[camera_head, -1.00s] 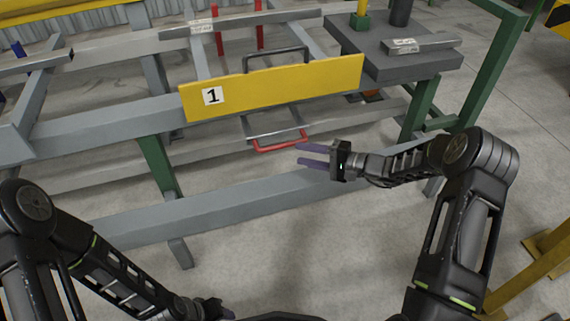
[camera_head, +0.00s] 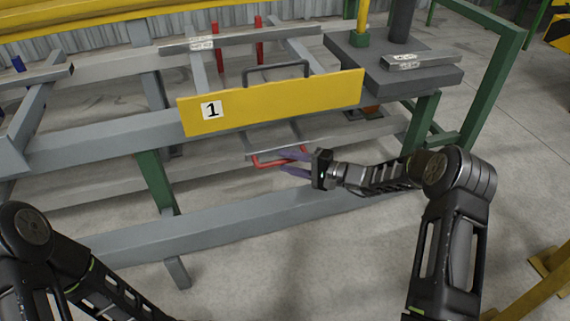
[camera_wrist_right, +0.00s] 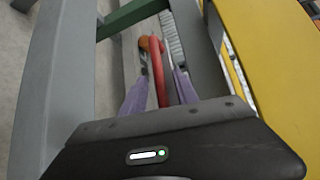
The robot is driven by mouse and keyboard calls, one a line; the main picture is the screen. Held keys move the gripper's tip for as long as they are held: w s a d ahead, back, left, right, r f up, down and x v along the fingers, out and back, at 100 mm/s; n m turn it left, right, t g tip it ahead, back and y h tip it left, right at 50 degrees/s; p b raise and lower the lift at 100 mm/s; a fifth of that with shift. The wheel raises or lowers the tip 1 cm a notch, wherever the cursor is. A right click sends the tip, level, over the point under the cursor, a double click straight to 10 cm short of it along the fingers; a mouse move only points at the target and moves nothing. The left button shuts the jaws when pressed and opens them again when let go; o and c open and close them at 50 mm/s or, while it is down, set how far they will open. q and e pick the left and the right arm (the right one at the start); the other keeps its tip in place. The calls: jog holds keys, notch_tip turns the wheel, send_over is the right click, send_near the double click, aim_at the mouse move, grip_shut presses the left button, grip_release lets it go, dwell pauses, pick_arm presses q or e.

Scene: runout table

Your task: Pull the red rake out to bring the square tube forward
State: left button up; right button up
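The red rake's handle (camera_head: 262,163) is a red bar below the yellow board. Two red uprights (camera_head: 259,45) stand at the back, against the far side of a long grey square tube (camera_head: 235,39) with a white label. My right gripper (camera_head: 283,161) is at the right end of the red handle, fingers apart. In the right wrist view the red handle (camera_wrist_right: 158,75) runs between the two purple fingers of the right gripper (camera_wrist_right: 160,88), with gaps visible beside it. My left arm enters at the lower left; its gripper is out of frame.
The yellow board (camera_head: 270,101) marked 1 hangs right above the handle. A dark loop (camera_head: 276,69) rises behind it. A short labelled tube (camera_head: 420,60) lies on a dark block (camera_head: 395,79) at the right. A grey lower beam (camera_head: 210,222) crosses in front. The floor ahead is clear.

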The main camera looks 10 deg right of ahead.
jog(key=shift+w+a+f, duration=0.1)
jog(key=shift+w+a, duration=0.4)
grip_shut()
dwell(1.2)
